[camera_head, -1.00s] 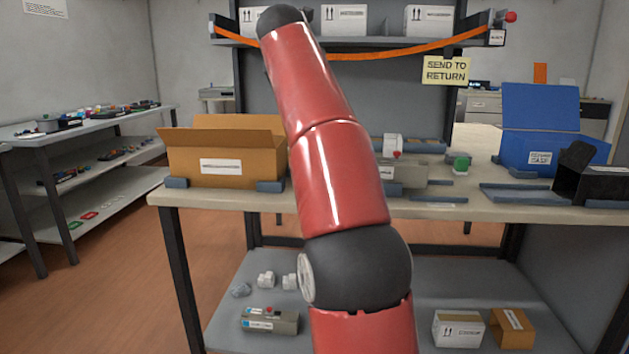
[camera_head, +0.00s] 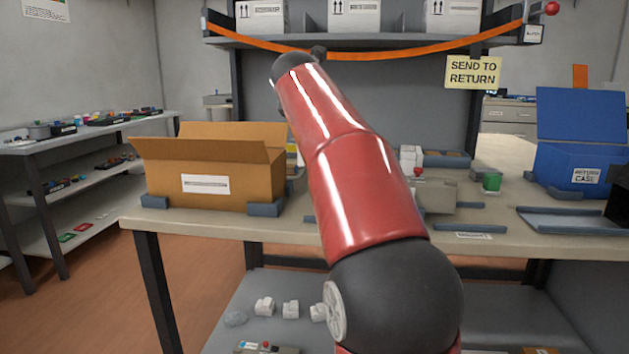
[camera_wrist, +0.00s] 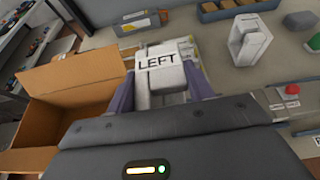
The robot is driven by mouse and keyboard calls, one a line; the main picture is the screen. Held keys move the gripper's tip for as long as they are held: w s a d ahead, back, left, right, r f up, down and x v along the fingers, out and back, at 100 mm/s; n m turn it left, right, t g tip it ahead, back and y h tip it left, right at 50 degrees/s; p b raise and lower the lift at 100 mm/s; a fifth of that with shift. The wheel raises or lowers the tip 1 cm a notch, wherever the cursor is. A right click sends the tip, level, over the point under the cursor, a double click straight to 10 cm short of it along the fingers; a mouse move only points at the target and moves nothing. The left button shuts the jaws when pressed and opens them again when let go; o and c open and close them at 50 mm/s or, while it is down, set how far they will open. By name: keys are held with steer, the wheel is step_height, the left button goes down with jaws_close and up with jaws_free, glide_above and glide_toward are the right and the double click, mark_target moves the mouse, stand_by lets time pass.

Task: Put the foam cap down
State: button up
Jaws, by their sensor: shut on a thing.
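A white foam cap marked LEFT (camera_wrist: 155,62) is between the two purple-grey fingers of my gripper (camera_wrist: 160,88) in the wrist view. The gripper is shut on it, and the cap hides part of what lies behind it. A second white cap-like piece (camera_wrist: 250,42) stands apart to the right on the table, and a white block (camera_head: 410,157) shows behind my arm in the head view. My arm hides the gripper and the held cap in the head view.
An open cardboard box (camera_head: 215,178) stands left on the table (camera_head: 285,228), just left of my gripper in the wrist view. A grey cartridge with a red knob (camera_head: 438,194), a green cup (camera_head: 491,182) and a blue return case (camera_head: 580,160) stand right. An orange strap (camera_head: 400,51) hangs above.

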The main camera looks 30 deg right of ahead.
step_height(320, 180, down, 12)
steer(key=b, duration=0.4)
steer(key=o, duration=0.9)
steer(key=shift+o, duration=0.2)
steer(key=v, duration=1.2)
steer(key=shift+a, duration=0.1)
